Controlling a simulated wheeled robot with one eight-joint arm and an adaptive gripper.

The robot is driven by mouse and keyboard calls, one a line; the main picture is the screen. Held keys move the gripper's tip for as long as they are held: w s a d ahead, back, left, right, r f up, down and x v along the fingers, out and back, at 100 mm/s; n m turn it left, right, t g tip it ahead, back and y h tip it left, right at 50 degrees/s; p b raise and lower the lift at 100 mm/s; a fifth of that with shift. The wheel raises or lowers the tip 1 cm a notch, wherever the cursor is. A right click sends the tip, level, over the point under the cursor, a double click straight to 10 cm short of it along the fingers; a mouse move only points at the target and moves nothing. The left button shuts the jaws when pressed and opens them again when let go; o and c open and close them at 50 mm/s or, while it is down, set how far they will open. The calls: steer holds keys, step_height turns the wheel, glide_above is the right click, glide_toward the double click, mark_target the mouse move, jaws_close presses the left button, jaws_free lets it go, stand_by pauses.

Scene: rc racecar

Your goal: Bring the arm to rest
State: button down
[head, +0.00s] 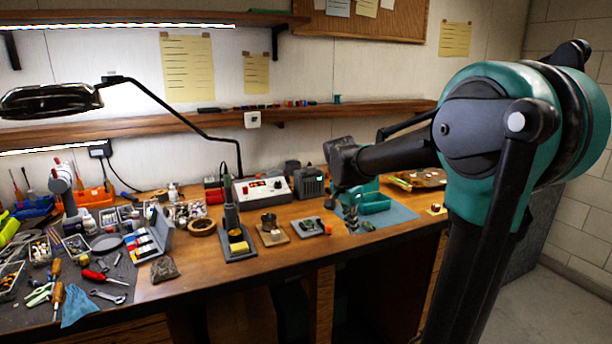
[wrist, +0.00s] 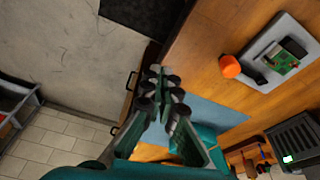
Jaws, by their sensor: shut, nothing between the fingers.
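My teal and dark grey arm reaches in from the right in the head view and extends over the workbench (head: 200,265). Its dark wrist end is near the blue mat (head: 398,214). My gripper (wrist: 165,88) shows clearly in the wrist view, its dark fingers together at the tips and empty. The fingers point past the bench's edge, with the floor and the blue mat (wrist: 222,112) beyond them. In the head view the fingers are small and hard to make out against the bench.
A circuit board (wrist: 284,60) lies on a grey tray, with an orange round thing (wrist: 230,66) beside it. Tools and bins crowd the left. The floor (head: 545,300) at right is clear.

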steer(key=s+d+f+n+t+y, duration=0.2)
steer(key=s+d+f+n, duration=0.1)
steer(key=s+f+n, duration=0.8)
steer(key=s+f, duration=0.5)
steer(key=s, duration=0.4)
steer(key=shift+d+t, duration=0.25)
steer(key=shift+t, duration=0.15)
